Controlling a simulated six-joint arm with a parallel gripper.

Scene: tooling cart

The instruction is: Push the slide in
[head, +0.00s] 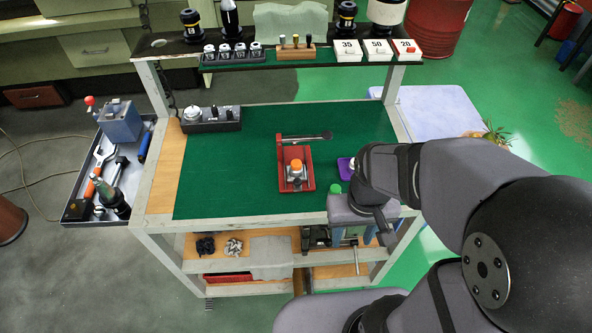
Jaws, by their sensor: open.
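A red fixture (283,179) sits on the green mat near the middle of the cart top. A metal part with an orange knob (296,164) rests in its channel and looks like the slide; how far in it sits is hard to tell. A grey lever with a dark round end (327,135) lies across the fixture's back. My gripper (361,238) points down at the cart's front edge, right of and nearer than the fixture, apart from it. It is open, with blue-grey fingers spread and nothing seen between them.
A purple dish (345,168) and a small green item (335,188) stand between the fixture and my arm. A shelf (330,59) with tools spans the back. The mat's left half (225,175) is clear.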

